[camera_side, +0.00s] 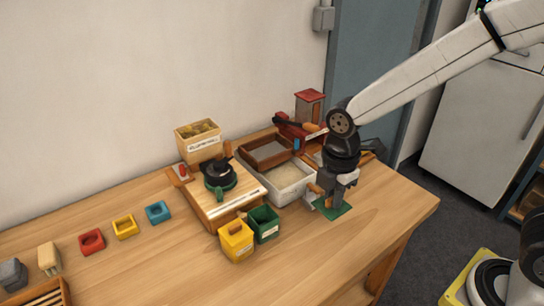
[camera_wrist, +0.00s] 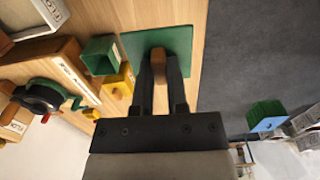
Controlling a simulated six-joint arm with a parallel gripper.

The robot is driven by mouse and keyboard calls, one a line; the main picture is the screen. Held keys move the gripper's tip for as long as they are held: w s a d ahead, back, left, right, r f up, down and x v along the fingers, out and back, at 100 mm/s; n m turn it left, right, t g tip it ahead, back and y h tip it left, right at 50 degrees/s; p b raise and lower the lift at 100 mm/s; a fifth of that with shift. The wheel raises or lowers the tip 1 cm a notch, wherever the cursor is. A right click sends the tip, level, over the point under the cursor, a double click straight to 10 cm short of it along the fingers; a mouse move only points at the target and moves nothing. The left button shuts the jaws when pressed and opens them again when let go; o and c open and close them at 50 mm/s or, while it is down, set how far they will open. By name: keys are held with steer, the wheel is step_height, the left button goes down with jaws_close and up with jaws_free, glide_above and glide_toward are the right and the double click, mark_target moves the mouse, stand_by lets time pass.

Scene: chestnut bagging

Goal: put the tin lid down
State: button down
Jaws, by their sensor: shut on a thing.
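The tin lid is a flat green square with a wooden knob. In the side view the green lid (camera_side: 336,212) lies below my gripper (camera_side: 328,193), near the table's right end. I cannot tell whether it touches the table. In the wrist view my gripper (camera_wrist: 159,58) is shut on the wooden knob of the green lid (camera_wrist: 182,42). An open green tin (camera_side: 264,223) stands left of the lid; it also shows in the wrist view (camera_wrist: 100,55). A yellow tin (camera_side: 236,241) with a wooden knob on top stands beside the green tin.
A white tray (camera_side: 272,200) and a brown wooden box (camera_side: 247,157) stand behind and left of my gripper. A wooden stand with a black pot (camera_side: 218,173) is left of them. Small coloured blocks lie further left. The table (camera_side: 385,215) is bare right of the lid, up to its edge.

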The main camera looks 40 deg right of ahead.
steer(key=d+f, duration=0.3)
glide_toward(293, 218)
steer(key=shift+s+d+f, duration=0.15)
steer(key=shift+s+f, duration=0.4)
steer(key=shift+s, duration=0.2)
steer(key=shift+w+f, duration=0.55)
steer(key=shift+f, duration=0.05)
steer(key=shift+w+f, duration=0.25)
steer(key=shift+f, duration=1.6)
steer(key=shift+f, duration=0.15)
